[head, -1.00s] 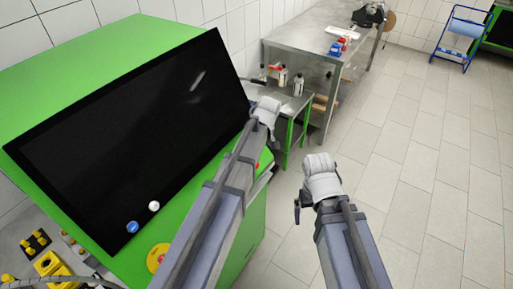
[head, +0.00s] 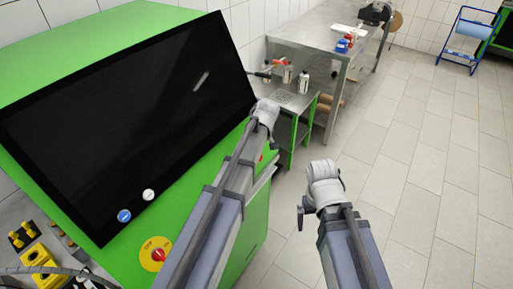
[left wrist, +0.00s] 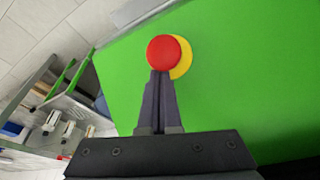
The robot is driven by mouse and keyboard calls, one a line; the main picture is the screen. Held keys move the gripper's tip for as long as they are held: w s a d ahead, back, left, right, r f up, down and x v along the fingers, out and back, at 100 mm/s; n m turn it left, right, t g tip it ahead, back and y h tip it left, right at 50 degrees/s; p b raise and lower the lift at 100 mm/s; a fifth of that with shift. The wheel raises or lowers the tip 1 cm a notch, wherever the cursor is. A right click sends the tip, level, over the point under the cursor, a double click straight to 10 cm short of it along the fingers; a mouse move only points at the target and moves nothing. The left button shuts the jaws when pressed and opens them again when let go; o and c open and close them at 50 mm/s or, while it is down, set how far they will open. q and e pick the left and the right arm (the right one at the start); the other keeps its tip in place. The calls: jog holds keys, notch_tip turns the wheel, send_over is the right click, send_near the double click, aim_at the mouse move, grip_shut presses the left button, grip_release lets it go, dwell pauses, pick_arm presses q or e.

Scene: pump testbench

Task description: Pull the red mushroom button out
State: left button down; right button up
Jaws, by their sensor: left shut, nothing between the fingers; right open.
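The red mushroom button (left wrist: 168,52) shows round in the left wrist view, with a yellow disc (left wrist: 183,60) behind it on the green panel. My left gripper (left wrist: 159,74) is shut and empty. Its fingertips overlap the button's lower edge in that view; I cannot tell whether they touch it. In the head view only a sliver of red (head: 262,157) shows beside my left arm, which hides most of that spot and the left fingers. My right gripper (head: 301,217) is open and empty, over the floor to the right of the cabinet.
The green cabinet (head: 235,249) carries a large black screen (head: 120,120). A yellow rotary switch (head: 148,257) with a red handle is on its front. A steel table (head: 310,45) and a small bench with bottles stand behind.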

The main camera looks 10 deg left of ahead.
pick_arm(q)
jog(key=shift+s+d+r+p, duration=0.45)
jog(key=shift+d+r+p, duration=0.3)
jog(key=shift+f, duration=0.15)
jog(key=shift+s, duration=0.1)
pick_arm(e)
jog(key=shift+a+r, duration=0.1)
jog(key=shift+r, duration=0.5)
